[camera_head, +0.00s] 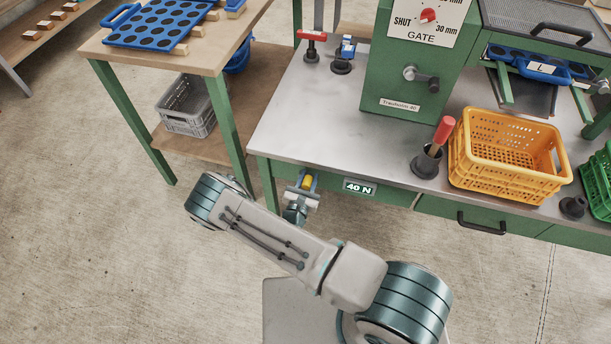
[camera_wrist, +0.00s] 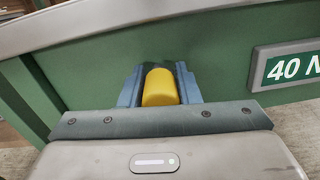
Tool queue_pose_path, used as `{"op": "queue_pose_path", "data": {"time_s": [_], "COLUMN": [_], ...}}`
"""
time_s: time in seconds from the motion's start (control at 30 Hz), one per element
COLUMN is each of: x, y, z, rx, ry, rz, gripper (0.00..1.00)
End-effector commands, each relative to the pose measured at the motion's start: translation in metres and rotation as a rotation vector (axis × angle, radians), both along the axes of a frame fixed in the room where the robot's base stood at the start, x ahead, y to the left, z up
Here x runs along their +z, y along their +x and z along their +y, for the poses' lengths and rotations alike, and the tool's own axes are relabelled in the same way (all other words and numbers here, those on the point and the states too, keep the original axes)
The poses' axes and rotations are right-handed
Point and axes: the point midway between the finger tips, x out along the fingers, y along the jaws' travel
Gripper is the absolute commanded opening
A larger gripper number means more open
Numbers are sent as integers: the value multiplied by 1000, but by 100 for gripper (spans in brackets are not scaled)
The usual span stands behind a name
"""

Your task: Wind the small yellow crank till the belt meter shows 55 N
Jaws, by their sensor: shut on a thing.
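The small yellow crank (camera_head: 307,182) is on the green front of the bench, below the steel top. In the wrist view its yellow knob (camera_wrist: 160,88) sits between the two fingers of my gripper (camera_wrist: 160,86). My gripper (camera_head: 305,184) is shut on it. The rest of the crank is hidden behind the knob and my gripper. The belt meter (camera_head: 359,188) is just right of the crank and reads 40 N. In the wrist view the meter (camera_wrist: 289,67) is cut off at the right edge, showing "40 N".
A green machine (camera_head: 405,75) with a gate dial stands on the bench. A yellow crate (camera_head: 510,180) and a red-handled lever (camera_head: 436,145) are to the right. A drawer handle (camera_head: 481,224) sticks out below. A wooden table (camera_head: 205,62) stands left. The floor at front left is clear.

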Motion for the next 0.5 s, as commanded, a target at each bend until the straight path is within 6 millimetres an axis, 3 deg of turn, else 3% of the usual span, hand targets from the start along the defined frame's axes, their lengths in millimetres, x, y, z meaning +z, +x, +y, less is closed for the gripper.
{"op": "queue_pose_path", "data": {"time_s": [0.5], "x": [-17], "y": [-7], "z": [-17], "rx": [-8], "ry": [457], "rz": [-158], "gripper": [7]}}
